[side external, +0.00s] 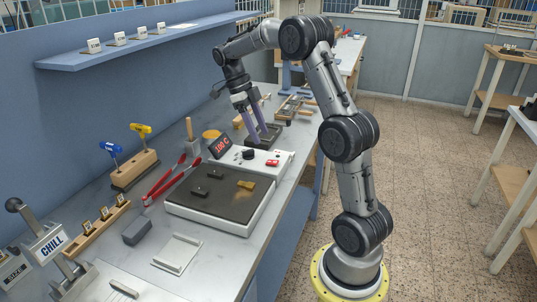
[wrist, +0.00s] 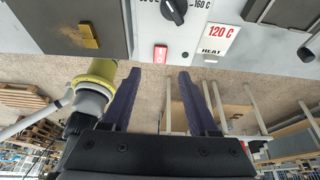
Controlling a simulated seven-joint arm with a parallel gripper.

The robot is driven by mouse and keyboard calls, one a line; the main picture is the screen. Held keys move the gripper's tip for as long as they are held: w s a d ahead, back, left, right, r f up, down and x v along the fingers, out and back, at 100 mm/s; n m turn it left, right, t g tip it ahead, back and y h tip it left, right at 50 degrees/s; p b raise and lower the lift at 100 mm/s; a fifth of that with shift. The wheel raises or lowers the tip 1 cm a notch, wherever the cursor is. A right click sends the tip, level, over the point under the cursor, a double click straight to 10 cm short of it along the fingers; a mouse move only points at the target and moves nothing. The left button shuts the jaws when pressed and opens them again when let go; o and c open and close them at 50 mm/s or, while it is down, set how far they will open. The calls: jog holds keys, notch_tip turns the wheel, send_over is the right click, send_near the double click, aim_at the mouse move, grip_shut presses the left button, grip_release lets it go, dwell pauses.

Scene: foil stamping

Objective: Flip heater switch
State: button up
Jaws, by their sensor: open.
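The heater is a white box with a dark flat plate (side external: 222,190) and a white control panel (side external: 285,160). Its red heater switch (side external: 272,162) is at the panel's right part, right of a black knob (side external: 249,154). In the wrist view the red switch (wrist: 160,53) lies just beyond and between the fingertips, below the knob (wrist: 173,10). My gripper (side external: 260,138) has two purple fingers spread apart and empty, pointing down beyond the panel. In the wrist view the gripper (wrist: 160,73) is apart from the switch. I cannot tell the switch's position.
A dark display (side external: 221,147) with red digits stands by the panel. Red tongs (side external: 163,183) lie left of the heater. A dark tray (side external: 270,138) is under my gripper. A 120 C card (wrist: 220,38) shows nearby.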

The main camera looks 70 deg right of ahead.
aim_at(272, 162)
jog(key=x, duration=0.8)
grip_shut()
